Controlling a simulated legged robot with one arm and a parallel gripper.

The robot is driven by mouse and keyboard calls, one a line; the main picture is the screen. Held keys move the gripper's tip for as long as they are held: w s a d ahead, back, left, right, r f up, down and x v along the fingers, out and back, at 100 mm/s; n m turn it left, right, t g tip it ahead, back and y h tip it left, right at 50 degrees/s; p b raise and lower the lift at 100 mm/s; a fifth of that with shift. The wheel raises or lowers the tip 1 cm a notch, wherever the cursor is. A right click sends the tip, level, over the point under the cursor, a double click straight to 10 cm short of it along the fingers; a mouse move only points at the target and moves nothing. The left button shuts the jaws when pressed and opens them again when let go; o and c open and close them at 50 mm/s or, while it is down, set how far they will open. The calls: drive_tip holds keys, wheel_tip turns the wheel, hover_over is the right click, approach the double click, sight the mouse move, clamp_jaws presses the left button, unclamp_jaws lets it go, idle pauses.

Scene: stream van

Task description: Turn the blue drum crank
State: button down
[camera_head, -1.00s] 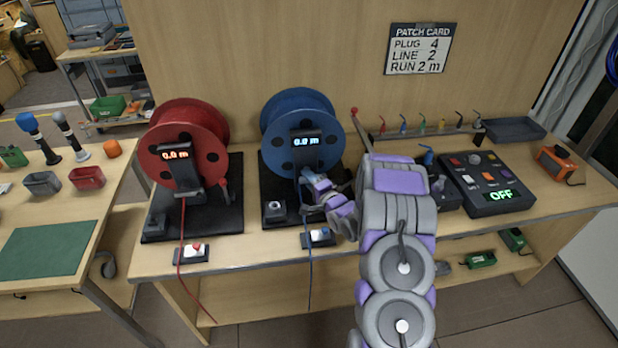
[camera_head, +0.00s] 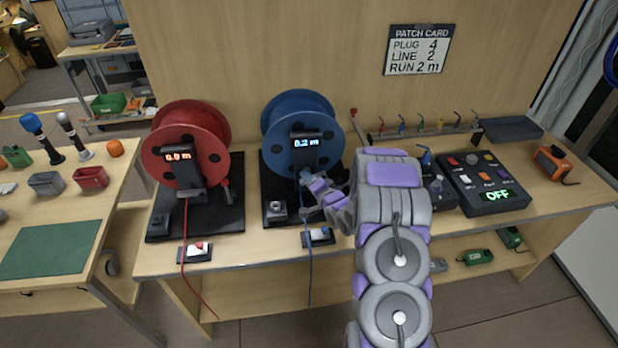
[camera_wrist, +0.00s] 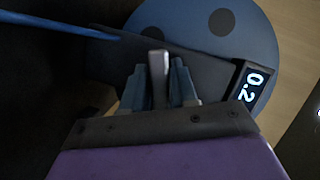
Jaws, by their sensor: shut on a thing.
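The blue drum (camera_head: 300,110) stands on its black base on the bench, and its display (camera_head: 305,143) reads 0.2 m. In the wrist view the display (camera_wrist: 254,86) shows 0.2 beside the blue drum face (camera_wrist: 215,45). My gripper (camera_head: 310,195) is at the lower front of the blue drum. In the wrist view my gripper (camera_wrist: 159,85) is shut on a grey upright bar, the crank handle (camera_wrist: 158,68), between its fingers. The rest of the crank is mostly hidden by my gripper and arm. A blue cable hangs from the drum over the bench front.
The red drum (camera_head: 186,140) with its display at 0.0 m stands to the left. A small switch box (camera_head: 318,236) sits at the bench's front edge below my gripper. A control box (camera_head: 485,185) reading OFF stands to the right of my arm.

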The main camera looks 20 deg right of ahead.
drive_tip(key=shift+s+a+f+n+g, duration=0.1)
drive_tip(key=shift+s+f+n+g, duration=0.05)
drive_tip(key=shift+f+n+g, duration=0.3)
drive_tip(key=shift+r, duration=0.1)
drive_tip(key=shift+n+p, duration=0.25)
drive_tip(key=shift+p, duration=0.1)
drive_tip(key=shift+n+g+h+p, duration=0.45)
drive_tip(key=shift+n+h, duration=0.25)
drive_tip(key=shift+n, duration=0.4)
drive_tip(key=shift+n+g+h, duration=0.5)
drive_tip(key=shift+n+h, duration=0.5)
drive_tip(key=shift+n, duration=0.6)
drive_tip(key=shift+r+n+h+b, duration=0.2)
drive_tip(key=shift+n+h+b, duration=0.4)
drive_tip(key=shift+n, duration=0.5)
drive_tip(key=shift+r+n+g+h, duration=0.1)
drive_tip(key=shift+n+g+h, duration=0.2)
drive_tip(key=shift+n+h, duration=0.25)
drive_tip(key=shift+w+r+n+h+b, duration=0.15)
drive_tip(key=shift+n+h+b, duration=0.3)
drive_tip(key=shift+n, duration=0.25)
drive_tip(key=shift+w+r+n+h+b, duration=0.15)
drive_tip(key=shift+n+h+b, duration=0.25)
drive_tip(key=shift+n, duration=0.25)
drive_tip(key=shift+f, duration=0.1)
